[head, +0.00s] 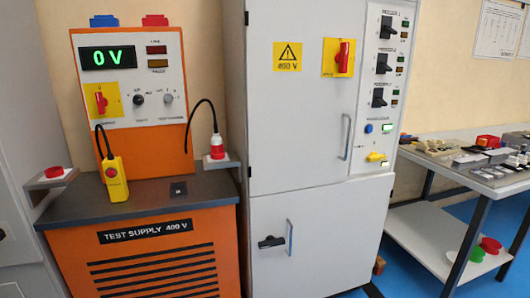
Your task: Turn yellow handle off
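A small yellow handle (376,157) sits low on the control strip at the right edge of the grey cabinet (300,130). It looks roughly horizontal, with a small indicator (385,164) beside it; its exact position marking is too small to read. A red rotary handle on a yellow plate (343,57) is at the cabinet's upper right. Another red handle on a yellow plate (101,100) is on the orange test supply (150,245), whose display (108,57) reads 0 V. My gripper is not in view.
Several black breaker switches (382,62) line the strip above the yellow handle, with a blue button (369,128) nearer it. A table (440,170) with parts stands at right. Blue floor shows below.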

